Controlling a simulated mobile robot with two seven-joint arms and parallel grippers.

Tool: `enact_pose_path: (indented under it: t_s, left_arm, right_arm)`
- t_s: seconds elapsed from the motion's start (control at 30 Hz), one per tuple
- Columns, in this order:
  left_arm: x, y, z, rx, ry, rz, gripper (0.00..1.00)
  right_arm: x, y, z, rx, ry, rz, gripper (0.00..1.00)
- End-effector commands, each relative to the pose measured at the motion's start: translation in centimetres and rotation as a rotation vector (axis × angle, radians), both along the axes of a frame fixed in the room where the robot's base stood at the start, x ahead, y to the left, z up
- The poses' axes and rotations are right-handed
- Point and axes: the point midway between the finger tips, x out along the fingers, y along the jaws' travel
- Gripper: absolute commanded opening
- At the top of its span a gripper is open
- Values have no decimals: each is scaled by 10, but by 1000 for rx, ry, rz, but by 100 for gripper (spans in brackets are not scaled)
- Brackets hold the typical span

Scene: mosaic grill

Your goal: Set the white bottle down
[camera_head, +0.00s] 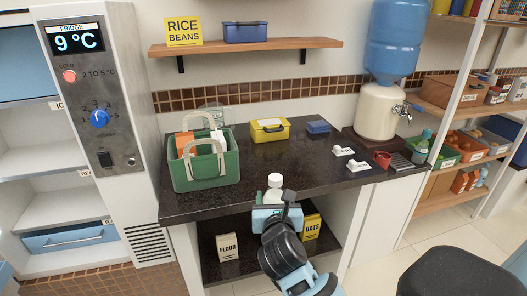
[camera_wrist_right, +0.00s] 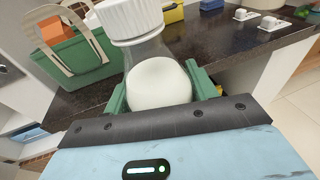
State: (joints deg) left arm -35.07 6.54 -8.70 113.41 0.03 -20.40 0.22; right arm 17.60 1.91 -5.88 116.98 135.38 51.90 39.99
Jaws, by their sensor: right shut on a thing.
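The white bottle (camera_head: 274,187) has a ribbed white cap and stands nearly upright in my right gripper (camera_head: 276,203), at the front edge of the dark counter (camera_head: 310,160). In the right wrist view the bottle (camera_wrist_right: 158,80) sits between the two green fingers of the right gripper (camera_wrist_right: 160,92), which is shut on it. The bottle's lower part is hidden behind the gripper, so I cannot tell whether its base touches the counter. My left gripper is not in view.
A green basket (camera_head: 207,180) with items stands on the counter's left, a yellow box (camera_head: 270,131) and a small blue box (camera_head: 318,127) behind. The middle counter is clear. A stool (camera_head: 455,272) stands front right.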

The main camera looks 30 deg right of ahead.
Motion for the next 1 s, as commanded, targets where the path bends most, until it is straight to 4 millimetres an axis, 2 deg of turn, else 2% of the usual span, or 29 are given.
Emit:
enact_pose_path:
  t_s: [0.03,0.2,0.4,0.6,0.83,1.0]
  left_arm:
    - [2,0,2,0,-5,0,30]
    - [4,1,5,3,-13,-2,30]
    - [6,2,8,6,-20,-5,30]
    - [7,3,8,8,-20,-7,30]
    - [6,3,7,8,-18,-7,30]
    - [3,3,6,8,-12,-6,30]
  right_arm:
    - [17,-7,12,7,-11,-50,16]
    - [60,-24,35,4,-10,-204,16]
    - [93,-24,59,2,-7,-304,16]
    - [106,-20,70,-2,-5,-339,16]
    - [107,-21,71,-4,-4,-343,16]
    - [108,-28,69,-5,-5,-341,16]
